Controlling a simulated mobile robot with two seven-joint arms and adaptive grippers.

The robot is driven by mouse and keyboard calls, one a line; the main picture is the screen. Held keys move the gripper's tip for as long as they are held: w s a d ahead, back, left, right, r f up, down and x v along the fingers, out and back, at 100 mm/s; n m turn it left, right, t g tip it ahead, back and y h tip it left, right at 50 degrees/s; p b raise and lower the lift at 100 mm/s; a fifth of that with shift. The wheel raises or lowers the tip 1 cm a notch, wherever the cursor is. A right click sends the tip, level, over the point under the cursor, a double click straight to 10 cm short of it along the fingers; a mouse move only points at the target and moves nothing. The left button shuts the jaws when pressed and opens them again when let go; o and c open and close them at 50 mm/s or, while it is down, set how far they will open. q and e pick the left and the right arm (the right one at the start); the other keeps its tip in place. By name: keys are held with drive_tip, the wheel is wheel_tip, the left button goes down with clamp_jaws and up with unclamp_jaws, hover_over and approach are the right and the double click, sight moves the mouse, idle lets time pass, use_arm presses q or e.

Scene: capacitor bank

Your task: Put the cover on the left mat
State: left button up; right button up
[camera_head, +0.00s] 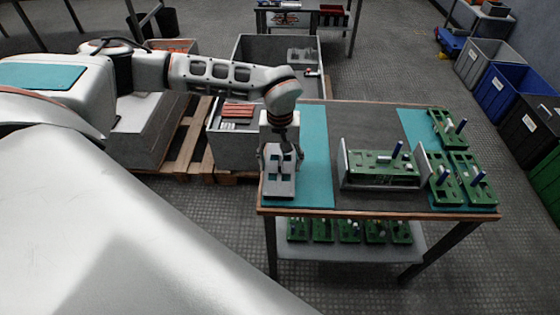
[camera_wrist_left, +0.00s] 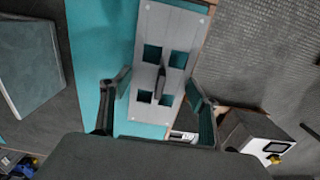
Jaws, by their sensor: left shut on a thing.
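The cover (camera_head: 281,187) is a light grey plate with several square holes and a raised dark grip in its middle. It is at the left edge of the left teal mat (camera_head: 315,160), near the table's front left corner; I cannot tell whether it touches the mat. My left gripper (camera_head: 281,155) points down and is shut on the cover. The left wrist view shows the cover (camera_wrist_left: 172,25) between the gripper's two fingers (camera_wrist_left: 160,100), with teal mat beside it. My right gripper is not in view.
A green circuit board (camera_head: 375,172) stands in a grey holder at the table's middle. Several green boards (camera_head: 443,190) lie on the right teal mat (camera_head: 415,122). More boards (camera_head: 348,230) lie on the shelf below. A grey bin (camera_head: 255,48) stands behind the table.

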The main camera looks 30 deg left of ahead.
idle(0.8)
use_arm(q)
drive_tip(key=o, duration=1.3)
drive_tip(key=shift+f, duration=0.1)
wheel_tip(320, 180, up, 12)
drive_tip(key=shift+r, duration=0.1)
